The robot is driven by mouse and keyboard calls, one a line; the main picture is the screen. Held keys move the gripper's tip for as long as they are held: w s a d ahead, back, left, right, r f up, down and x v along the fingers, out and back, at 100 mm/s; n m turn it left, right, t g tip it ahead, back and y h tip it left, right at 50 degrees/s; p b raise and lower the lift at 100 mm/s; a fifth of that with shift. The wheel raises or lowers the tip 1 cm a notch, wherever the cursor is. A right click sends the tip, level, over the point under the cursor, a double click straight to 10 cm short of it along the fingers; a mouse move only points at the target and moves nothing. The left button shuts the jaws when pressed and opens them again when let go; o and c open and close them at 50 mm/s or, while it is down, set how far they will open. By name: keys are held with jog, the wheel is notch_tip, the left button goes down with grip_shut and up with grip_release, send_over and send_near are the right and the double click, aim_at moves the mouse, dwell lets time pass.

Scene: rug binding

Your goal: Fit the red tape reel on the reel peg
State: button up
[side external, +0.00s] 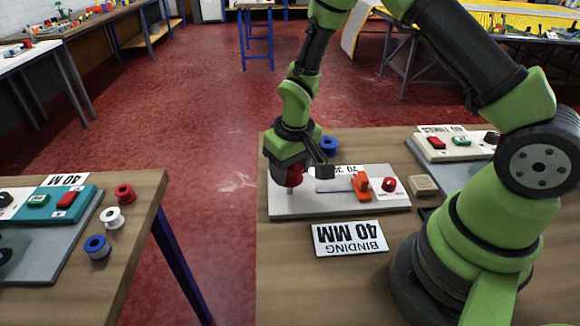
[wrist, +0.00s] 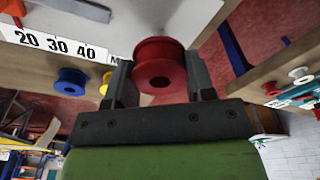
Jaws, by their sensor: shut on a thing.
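My gripper (side external: 292,170) is shut on the red tape reel (side external: 295,179), over the left part of the pale work board (side external: 290,209). In the wrist view the red reel (wrist: 160,62) sits between the two dark fingers of my gripper (wrist: 160,85), its dark centre hole facing the camera. Whether the reel touches the board cannot be told.
The board carries an orange clamp (side external: 361,186), a flat grey bar (side external: 333,186) and a red knob (side external: 389,184). A blue reel (side external: 328,145) stands behind it. A "BINDING 40 MM" sign (side external: 349,239) lies in front. A wooden block (side external: 422,185) is at right.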

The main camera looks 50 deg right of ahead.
aim_at(290, 181)
jog(key=shift+f, duration=1.85)
jog(key=o, duration=1)
jog(key=shift+r, duration=0.1)
jog(key=r, duration=0.6)
jog(key=s+r, duration=0.1)
jog(key=r, duration=0.2)
jog(key=shift+a+r, duration=0.1)
jog(key=shift+r, duration=0.2)
jog(key=s+r+m+t, duration=0.1)
jog(key=s+r+t, duration=0.15)
jog(key=r, duration=0.45)
jog(key=s+r+t, duration=0.1)
jog(key=s+r, duration=0.3)
jog(key=r, duration=0.3)
jog(key=s+a+r+t+y, duration=0.2)
jog(key=s+r, duration=0.3)
jog(key=s, duration=0.5)
jog(key=shift+s+a+r+m, duration=0.25)
jog(key=shift+s+m, duration=0.05)
jog(key=shift+m, duration=0.1)
